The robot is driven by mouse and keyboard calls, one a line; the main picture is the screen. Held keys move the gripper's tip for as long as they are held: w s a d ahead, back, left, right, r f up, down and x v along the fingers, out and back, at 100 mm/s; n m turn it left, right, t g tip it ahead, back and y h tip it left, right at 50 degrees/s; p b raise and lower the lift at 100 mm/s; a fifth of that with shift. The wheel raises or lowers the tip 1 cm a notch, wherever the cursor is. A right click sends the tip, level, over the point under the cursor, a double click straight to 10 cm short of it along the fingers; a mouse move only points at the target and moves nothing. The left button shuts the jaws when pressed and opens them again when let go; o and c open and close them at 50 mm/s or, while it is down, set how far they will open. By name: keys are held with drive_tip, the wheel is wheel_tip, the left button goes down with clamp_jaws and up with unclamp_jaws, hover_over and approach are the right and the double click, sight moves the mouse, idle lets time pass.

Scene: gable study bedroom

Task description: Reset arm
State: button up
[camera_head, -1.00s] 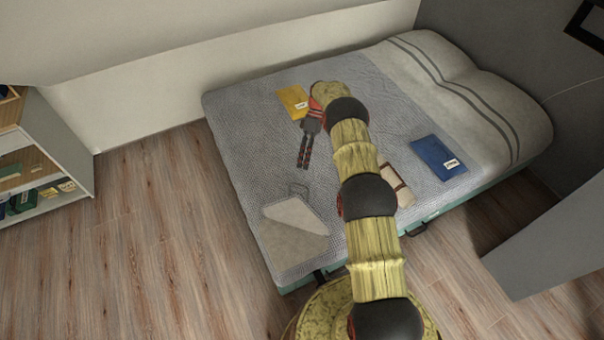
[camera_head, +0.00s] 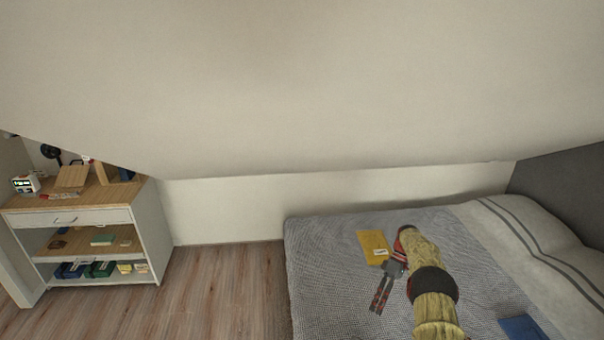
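My arm reaches up from the lower right of the head view, over the bed (camera_head: 330,290). My gripper (camera_head: 377,309) hangs from the arm's red-ringed end, over the grey woven bed cover. Its dark fingers lie close together and nothing shows between them. A yellow envelope (camera_head: 372,241) with a white label lies on the bed just behind the gripper, and the gripper's upper part comes close to its lower edge. I cannot tell how high the gripper is above the cover.
A blue book or folder (camera_head: 522,328) shows partly at the bottom right on the bed. A pillow (camera_head: 520,240) lies at the right. A white and wood shelf unit (camera_head: 150,232) with several small items stands at the left. The sloped ceiling (camera_head: 300,90) hangs low. Wooden floor (camera_head: 225,295) is clear between.

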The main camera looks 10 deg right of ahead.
wheel_tip(320, 180, down, 6)
drive_tip(key=s+m+h, duration=0.1)
drive_tip(key=s+m, duration=0.2)
drive_tip(key=m, duration=0.2)
drive_tip(key=s+a+r+m+t+h, duration=0.25)
drive_tip(key=s+r, duration=0.35)
drive_tip(key=r, duration=0.6)
drive_tip(key=s+a+r+m+t+h, duration=0.1)
drive_tip(key=s+a+r+m+t, duration=0.25)
drive_tip(key=r, duration=0.95)
drive_tip(key=s+a+r+n+t, duration=0.1)
drive_tip(key=s+a+r, duration=0.4)
drive_tip(key=s+r, duration=0.5)
drive_tip(key=s+a+r+n+t+h, duration=0.1)
drive_tip(key=s+a+r+t, duration=0.3)
drive_tip(key=s+r, duration=0.5)
drive_tip(key=s+a, duration=0.2)
drive_tip(key=s, duration=0.4)
drive_tip(key=shift+s+r+t, duration=0.2)
drive_tip(key=shift+r+t, duration=0.1)
drive_tip(key=shift+r, duration=0.05)
drive_tip(key=shift+h, duration=0.25)
